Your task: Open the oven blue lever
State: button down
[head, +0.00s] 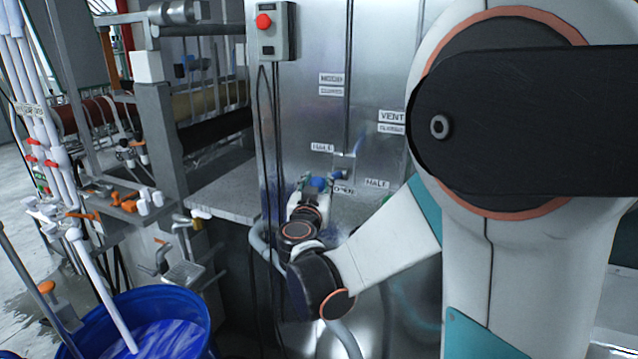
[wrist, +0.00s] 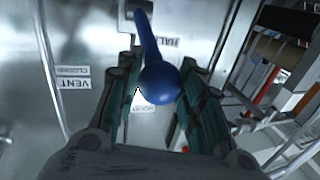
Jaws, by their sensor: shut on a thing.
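The blue lever (wrist: 160,80) shows large in the wrist view, with a round knob and a shaft that runs up toward the metal panel. My gripper (wrist: 158,108) has one dark green finger on each side of the knob and is shut on it. In the head view the blue knob (head: 318,183) shows at the end of my gripper (head: 314,190), in front of the steel oven panel (head: 300,110). The OPEN label (head: 343,189) is just right of the knob. HALF labels (head: 377,183) stand to the right and above left.
A control box with a red button (head: 264,21) hangs at the panel's upper left. Dark cables hang down the panel's left side.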

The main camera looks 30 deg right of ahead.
jog(key=f+b, duration=0.2)
jog(key=f, duration=0.1)
jog(key=f+b, duration=0.1)
jog(key=f, duration=0.1)
jog(key=shift+s+a, duration=0.2)
jog(key=shift+s, duration=0.1)
jog(key=c, duration=1.1)
grip_release()
jog(key=shift+w, duration=0.1)
jog(key=shift+a, duration=0.1)
jog(key=v, duration=1.2)
